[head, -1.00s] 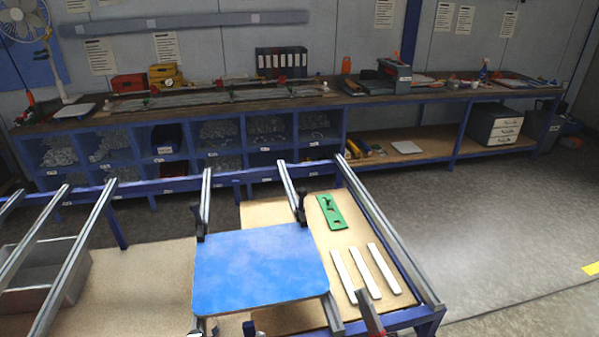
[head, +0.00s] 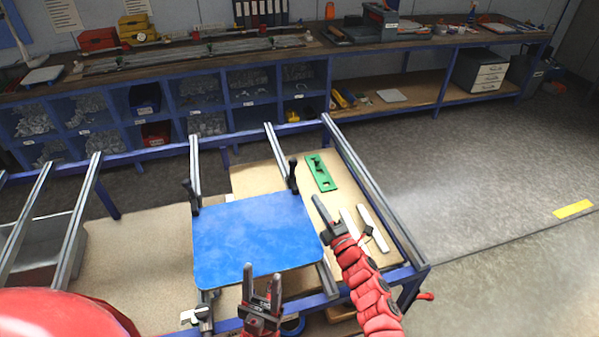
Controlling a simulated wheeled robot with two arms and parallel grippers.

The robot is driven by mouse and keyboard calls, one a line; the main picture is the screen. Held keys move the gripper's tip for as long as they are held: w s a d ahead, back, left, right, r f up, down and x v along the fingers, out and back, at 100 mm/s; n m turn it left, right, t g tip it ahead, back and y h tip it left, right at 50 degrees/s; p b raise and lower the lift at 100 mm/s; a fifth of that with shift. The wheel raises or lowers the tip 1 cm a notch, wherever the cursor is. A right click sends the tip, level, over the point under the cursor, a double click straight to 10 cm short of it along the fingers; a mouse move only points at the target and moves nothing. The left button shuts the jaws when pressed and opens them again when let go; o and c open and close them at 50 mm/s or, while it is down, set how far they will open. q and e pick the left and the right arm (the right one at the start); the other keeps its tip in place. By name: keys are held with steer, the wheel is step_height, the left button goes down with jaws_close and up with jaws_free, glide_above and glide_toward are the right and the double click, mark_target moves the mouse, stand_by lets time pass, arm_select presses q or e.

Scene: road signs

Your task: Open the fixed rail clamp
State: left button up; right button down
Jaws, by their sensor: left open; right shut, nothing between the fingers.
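A blue sign panel (head: 250,235) lies flat across two rails of the blue frame. Black clamps stand at its far edge, one at the far left corner (head: 191,196) and one at the far right corner (head: 293,176). Another clamp (head: 203,316) with a silver part sits at the near left corner. I cannot tell which is the fixed one. My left gripper (head: 262,276) is open, fingers up, at the panel's near edge, right of the near clamp. My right gripper (head: 321,207) is shut and empty, just right of the panel, below the far right clamp.
A green tool (head: 320,172) and white strips (head: 372,228) lie on the wooden board right of the panel, partly hidden by my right arm. A grey bin (head: 40,240) stands at left. A long workbench (head: 190,65) runs along the back. Floor at right is clear.

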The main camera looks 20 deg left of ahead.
glide_toward(296, 165)
steer(key=f+x, duration=0.1)
steer(key=x, duration=0.2)
steer(key=shift+w+a+r+b, duration=0.35)
steer(key=shift+a+b, duration=0.25)
steer(key=shift+b, duration=0.1)
steer(key=shift+w+a+r, duration=0.2)
steer(key=shift+w, duration=0.05)
steer(key=shift+w+a+f+b, duration=0.2)
steer(key=shift+a+b, duration=0.05)
steer(key=shift+b, duration=0.45)
steer(key=shift+w+a+r+b, duration=0.3)
steer(key=shift+w+a+b, duration=0.05)
steer(key=shift+w+b, duration=0.05)
steer(key=shift+w+r, duration=0.1)
steer(key=shift+r, duration=0.15)
steer(key=shift+r, duration=0.1)
steer(key=shift+p, duration=0.3)
